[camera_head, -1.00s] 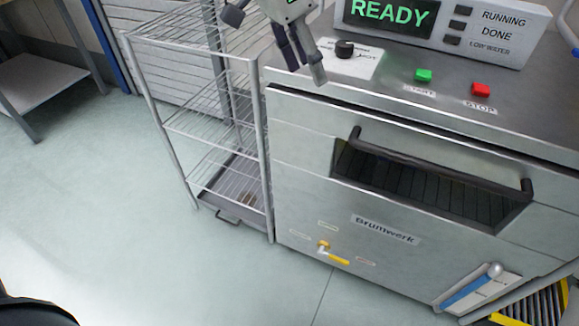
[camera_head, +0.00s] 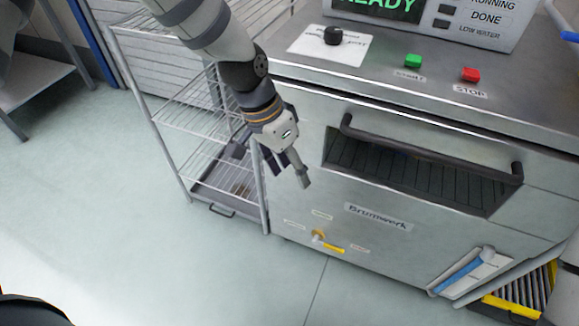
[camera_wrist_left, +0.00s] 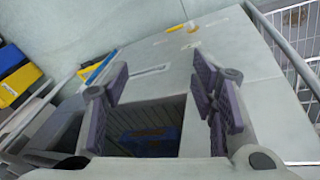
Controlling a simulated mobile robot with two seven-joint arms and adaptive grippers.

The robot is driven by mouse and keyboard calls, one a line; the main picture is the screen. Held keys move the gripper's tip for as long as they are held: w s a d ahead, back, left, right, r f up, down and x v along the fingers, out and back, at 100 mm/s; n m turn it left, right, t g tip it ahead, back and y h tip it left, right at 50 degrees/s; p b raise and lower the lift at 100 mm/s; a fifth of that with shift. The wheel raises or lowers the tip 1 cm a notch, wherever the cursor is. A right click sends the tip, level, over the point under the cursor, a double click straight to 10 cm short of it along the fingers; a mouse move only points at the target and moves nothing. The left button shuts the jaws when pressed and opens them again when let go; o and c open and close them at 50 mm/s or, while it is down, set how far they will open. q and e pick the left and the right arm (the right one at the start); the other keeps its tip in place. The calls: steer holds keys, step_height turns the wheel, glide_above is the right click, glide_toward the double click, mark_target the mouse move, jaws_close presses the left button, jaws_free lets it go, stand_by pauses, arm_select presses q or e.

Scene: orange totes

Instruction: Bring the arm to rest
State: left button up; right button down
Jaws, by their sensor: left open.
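My left arm (camera_head: 225,50) comes in from the top left of the head view and hangs downward. Its gripper (camera_head: 272,167) is open and empty, in front of the left part of the steel machine (camera_head: 300,190), beside the wire rack. In the left wrist view the two purple-padded fingers (camera_wrist_left: 160,98) are wide apart with nothing between them. Behind them show the machine's front and its dark opening. My right gripper is not in view.
The machine has a black handle (camera_head: 430,150), a green button (camera_head: 413,61), a red button (camera_head: 470,74) and a yellow valve lever (camera_head: 333,248). A wire rack (camera_head: 180,128) stands at its left. A roller conveyor (camera_head: 525,292) is at lower right. The floor at left is clear.

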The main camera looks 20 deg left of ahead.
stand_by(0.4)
arm_select(q)
steer(key=s+f+n+g, duration=0.1)
steer(key=s+f+n, duration=0.1)
steer(key=s+f, duration=0.7)
steer(key=s+a+f+n+y, duration=0.1)
steer(key=s+a+f, duration=0.1)
steer(key=s, duration=0.6)
steer(key=s+a+f+n+g+y, duration=0.1)
steer(key=s+a+f, duration=0.1)
steer(key=s, duration=0.6)
steer(key=s+a+f+n+y, duration=0.1)
steer(key=s+a+f, duration=0.2)
steer(key=s, duration=0.5)
steer(key=shift+s+a+n+g, duration=0.15)
steer(key=shift+a+n+g, duration=0.2)
steer(key=shift+n+g, duration=0.05)
